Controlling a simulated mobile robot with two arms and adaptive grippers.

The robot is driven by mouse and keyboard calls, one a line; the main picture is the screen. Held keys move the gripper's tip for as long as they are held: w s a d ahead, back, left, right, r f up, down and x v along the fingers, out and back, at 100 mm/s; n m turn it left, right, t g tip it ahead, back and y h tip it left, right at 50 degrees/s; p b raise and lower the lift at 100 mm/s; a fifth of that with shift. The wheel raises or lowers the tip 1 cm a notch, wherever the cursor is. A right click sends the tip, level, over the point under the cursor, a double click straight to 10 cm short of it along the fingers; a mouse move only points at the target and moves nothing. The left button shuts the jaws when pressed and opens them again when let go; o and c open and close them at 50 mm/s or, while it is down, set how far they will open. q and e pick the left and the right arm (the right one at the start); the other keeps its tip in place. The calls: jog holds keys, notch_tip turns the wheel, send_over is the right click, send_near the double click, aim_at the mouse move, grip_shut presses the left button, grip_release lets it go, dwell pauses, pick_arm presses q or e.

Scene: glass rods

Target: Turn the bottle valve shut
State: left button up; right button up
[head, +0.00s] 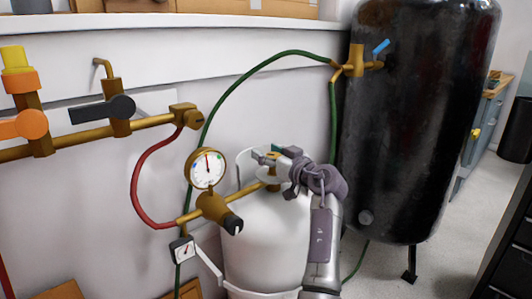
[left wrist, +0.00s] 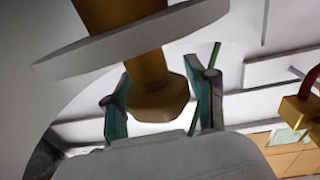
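The white gas bottle (head: 262,245) stands upright at the lower middle of the head view. Its brass valve (head: 271,172) is at the top, partly hidden by my left gripper. My left gripper (head: 268,157) reaches in over the bottle top from the right. In the left wrist view, its two teal-padded fingers (left wrist: 160,112) stand apart on either side of a faceted brass valve part (left wrist: 160,100). I cannot tell whether the pads touch the brass. A pale disc (left wrist: 110,48) surrounds the brass stem above it. My right gripper is not in view.
A pressure gauge (head: 207,168) and brass regulator (head: 213,207) sit left of the bottle. A red hose (head: 134,187) and a green hose (head: 238,83) run close by. A large black tank (head: 415,120) stands at the right. Brass pipework (head: 75,138) lines the wall.

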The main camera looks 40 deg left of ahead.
pick_arm(q)
jog(key=c, duration=0.8)
jog(key=shift+a+f, duration=0.1)
jog(key=shift+f, duration=0.05)
jog(key=shift+c, duration=0.8)
